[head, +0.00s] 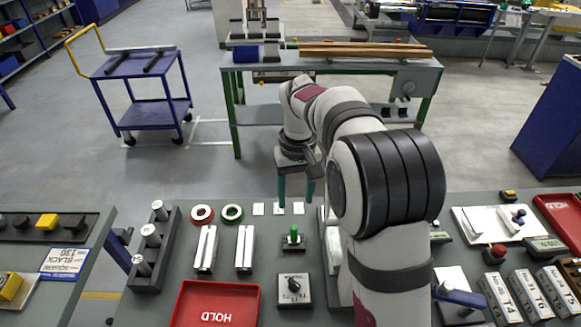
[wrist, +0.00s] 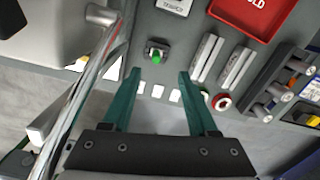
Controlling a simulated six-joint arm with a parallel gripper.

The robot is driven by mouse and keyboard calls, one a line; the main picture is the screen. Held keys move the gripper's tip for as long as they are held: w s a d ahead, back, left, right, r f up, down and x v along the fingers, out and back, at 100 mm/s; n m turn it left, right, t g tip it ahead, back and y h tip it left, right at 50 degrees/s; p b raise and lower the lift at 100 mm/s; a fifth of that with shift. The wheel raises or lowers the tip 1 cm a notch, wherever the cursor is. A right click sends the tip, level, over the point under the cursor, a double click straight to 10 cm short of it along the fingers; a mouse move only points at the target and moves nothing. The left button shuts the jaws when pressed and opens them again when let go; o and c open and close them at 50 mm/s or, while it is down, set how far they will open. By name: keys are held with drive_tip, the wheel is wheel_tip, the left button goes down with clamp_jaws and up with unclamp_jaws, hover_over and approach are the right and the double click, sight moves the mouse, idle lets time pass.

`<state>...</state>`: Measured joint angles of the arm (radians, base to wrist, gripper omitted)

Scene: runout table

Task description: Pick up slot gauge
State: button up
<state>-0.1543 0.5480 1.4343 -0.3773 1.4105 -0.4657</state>
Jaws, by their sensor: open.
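My gripper (head: 296,199) hangs fingers-down over the far edge of the grey table, open and empty. In the wrist view its two green fingers (wrist: 158,75) are spread wide apart. A small piece with an upright green handle (head: 293,233) stands on a dark base on the table, nearer the camera than my gripper. It may be the slot gauge, but no label shows this. In the wrist view this green-topped piece (wrist: 156,54) lies just beyond the fingertips, roughly centred between them. Nothing touches it.
Two slotted metal bars (head: 206,249), red (head: 202,214) and green (head: 232,213) rings and a rack of pegs (head: 151,236) stand left. A red HOLD tray (head: 215,304) and a dial box (head: 294,290) are nearer.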

sight(294, 227)
drive_tip(key=f, duration=0.5)
drive_tip(key=w+f, duration=0.1)
drive_tip(key=f, duration=0.9)
drive_tip(key=shift+w+a+f, duration=0.1)
drive_tip(key=shift+w+f, duration=0.05)
drive_tip(key=shift+w, duration=0.25)
clamp_jaws()
